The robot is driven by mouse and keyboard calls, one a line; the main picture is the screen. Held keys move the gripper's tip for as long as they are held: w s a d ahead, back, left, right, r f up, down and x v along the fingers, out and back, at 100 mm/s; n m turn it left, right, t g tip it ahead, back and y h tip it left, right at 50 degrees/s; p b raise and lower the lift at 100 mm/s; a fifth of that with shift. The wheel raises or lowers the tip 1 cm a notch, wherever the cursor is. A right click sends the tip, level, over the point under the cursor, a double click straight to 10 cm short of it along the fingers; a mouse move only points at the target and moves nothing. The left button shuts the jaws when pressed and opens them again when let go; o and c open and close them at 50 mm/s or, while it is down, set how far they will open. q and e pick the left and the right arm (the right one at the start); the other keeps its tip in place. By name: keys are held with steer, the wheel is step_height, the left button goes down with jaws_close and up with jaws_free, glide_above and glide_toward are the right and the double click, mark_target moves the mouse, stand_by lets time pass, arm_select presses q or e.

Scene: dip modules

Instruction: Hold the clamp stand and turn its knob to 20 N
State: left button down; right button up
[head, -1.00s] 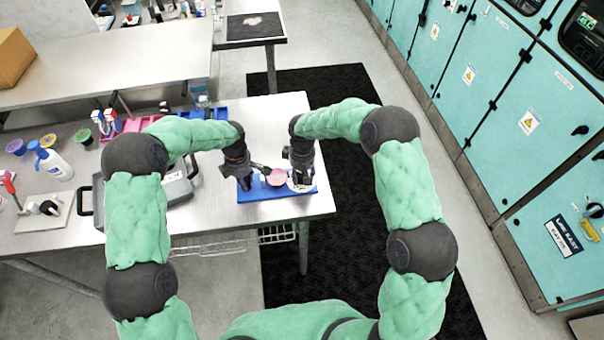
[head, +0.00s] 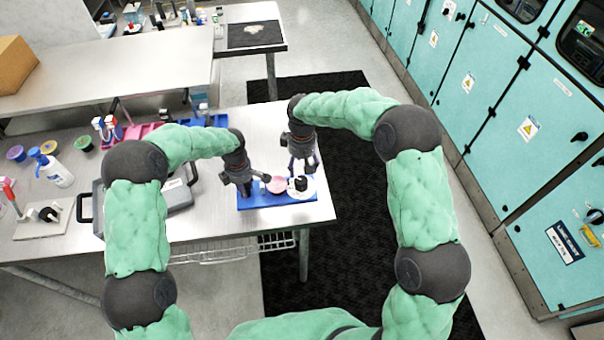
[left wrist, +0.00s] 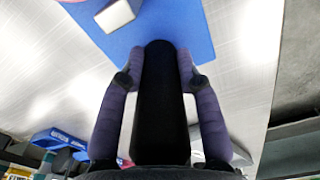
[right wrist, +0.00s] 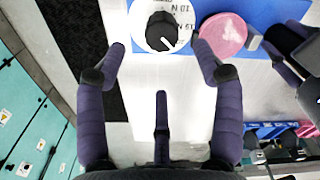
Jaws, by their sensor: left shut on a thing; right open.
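The clamp stand has a blue base (head: 255,200) near the table's front right corner, with a pink disc (head: 277,184) and a white dial plate (right wrist: 137,27). Its black knob (head: 298,184) is at the right end; in the right wrist view the knob (right wrist: 160,30) has a white pointer line slanting to the lower right. The upside-down dial labels with "N" are partly cut off. My left gripper (head: 243,186) is shut on a black handle (left wrist: 162,95) at the stand's left side. My right gripper (head: 302,165) is open and empty, just beyond the knob and apart from it.
A grey case (head: 176,195) lies left of the stand. A white spray bottle (head: 58,171), small coloured cups and a red-handled device (head: 38,216) are further left. Pink and blue bins (head: 140,131) stand behind. The table's right edge is close to the stand.

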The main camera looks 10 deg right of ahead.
steer(key=shift+r, duration=1.3)
arm_select(q)
steer(key=c, duration=0.8)
jaws_free()
steer(key=shift+r, duration=0.1)
steer(key=shift+r+p, duration=1.35)
steer(key=shift+r, duration=2.3)
arm_select(e)
steer(key=shift+r, duration=1.35)
